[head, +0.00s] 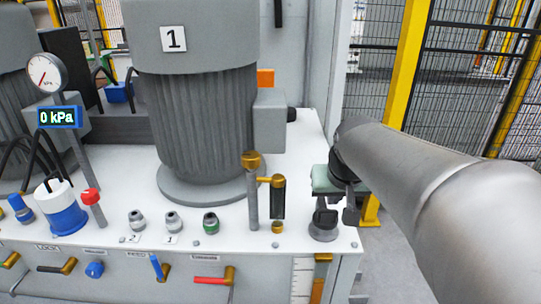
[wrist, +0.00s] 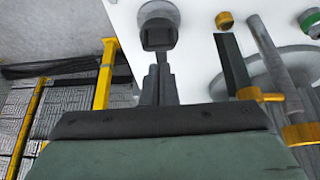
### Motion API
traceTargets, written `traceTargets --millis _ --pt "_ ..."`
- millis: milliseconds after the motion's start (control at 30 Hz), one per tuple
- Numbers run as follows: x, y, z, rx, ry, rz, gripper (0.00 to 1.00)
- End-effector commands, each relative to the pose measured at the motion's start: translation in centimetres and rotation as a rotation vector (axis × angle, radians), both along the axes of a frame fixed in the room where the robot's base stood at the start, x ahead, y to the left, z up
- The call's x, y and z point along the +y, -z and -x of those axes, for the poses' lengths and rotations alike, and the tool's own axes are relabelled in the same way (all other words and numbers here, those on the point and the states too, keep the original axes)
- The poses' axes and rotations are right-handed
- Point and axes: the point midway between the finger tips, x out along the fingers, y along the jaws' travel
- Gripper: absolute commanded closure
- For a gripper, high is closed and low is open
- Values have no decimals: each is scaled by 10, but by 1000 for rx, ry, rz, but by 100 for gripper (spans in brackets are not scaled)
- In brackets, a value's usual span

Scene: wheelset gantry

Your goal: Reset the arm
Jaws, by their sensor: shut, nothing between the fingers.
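My gripper (head: 350,214) is at the right end of the white bench, low beside a grey round fitting (head: 323,232) with a dark square top. Its dark fingers point down, close together and empty. In the wrist view my gripper (wrist: 159,74) shows narrow, shut fingers, with the fitting (wrist: 158,17) just above their tips in the picture. I cannot tell whether they touch it. My arm reaches in from the right of the head view.
The white bench (head: 120,195) carries a large grey motor (head: 205,115) marked 1. Brass-topped posts (head: 252,190) stand left of my gripper. A gauge (head: 46,72) with a 0 kPa display is at left. A yellow post (head: 405,65) and mesh fence stand behind at right.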

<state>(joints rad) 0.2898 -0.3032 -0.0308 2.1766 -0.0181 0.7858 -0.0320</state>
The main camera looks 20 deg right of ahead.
Motion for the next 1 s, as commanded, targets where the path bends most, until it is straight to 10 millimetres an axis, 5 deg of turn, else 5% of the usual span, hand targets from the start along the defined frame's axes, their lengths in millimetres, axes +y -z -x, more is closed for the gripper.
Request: traceTargets --millis 133,267,467,700,800,1000 --pt "3 -18 9 -1 0 0 100" --pt "13 -11 15 29 -19 -10 100" --pt "69 62 53 220 -140 -60 100" --pt "125 146 140 509 -300 -85 100" --pt "126 90 135 483 -296 -86 100" --pt "129 27 135 463 -303 -89 100"
